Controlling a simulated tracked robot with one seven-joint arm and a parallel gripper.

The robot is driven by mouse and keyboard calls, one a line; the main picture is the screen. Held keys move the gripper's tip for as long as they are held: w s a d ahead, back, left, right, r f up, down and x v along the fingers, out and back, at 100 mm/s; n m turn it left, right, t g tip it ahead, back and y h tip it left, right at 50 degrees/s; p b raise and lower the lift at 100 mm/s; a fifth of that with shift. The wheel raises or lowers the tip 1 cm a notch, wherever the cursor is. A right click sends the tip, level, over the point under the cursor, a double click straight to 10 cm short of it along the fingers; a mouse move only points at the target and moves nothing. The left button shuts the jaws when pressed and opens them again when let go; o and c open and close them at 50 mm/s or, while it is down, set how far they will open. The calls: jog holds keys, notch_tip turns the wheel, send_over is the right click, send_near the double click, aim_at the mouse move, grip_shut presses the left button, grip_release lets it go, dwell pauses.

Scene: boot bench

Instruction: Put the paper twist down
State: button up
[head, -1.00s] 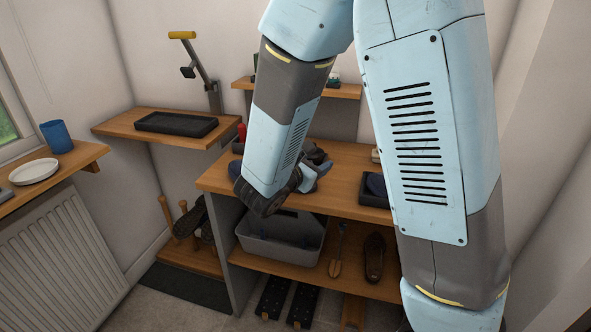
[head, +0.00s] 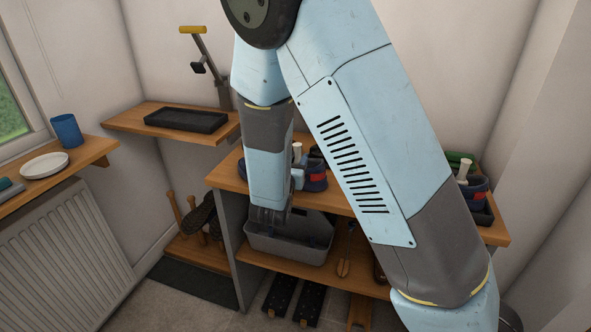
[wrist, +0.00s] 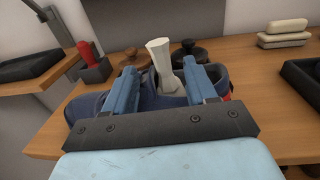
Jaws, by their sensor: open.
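The white paper twist (wrist: 160,62) stands upright in the opening of a dark blue shoe (wrist: 146,100), its flared top sticking out. My gripper (wrist: 160,72) is open, with one blue finger on each side of the twist and visible space between the fingers and it. The lower part of the twist is hidden inside the shoe. In the head view the white top (head: 297,150) shows above the blue shoe (head: 316,177) on the bench (head: 228,178), and my arm hides part of the shoe.
A second blue shoe (head: 476,188) with a white top sticking out stands at the bench's right end. A red-handled item (wrist: 88,55) stands left of the shoe. Pale blocks (wrist: 284,30) and a dark tray (wrist: 305,75) lie right. A grey tote (head: 290,245) sits below.

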aim_at(298, 150)
jog(key=shift+x, duration=3.3)
jog(key=shift+f, duration=0.1)
grip_shut()
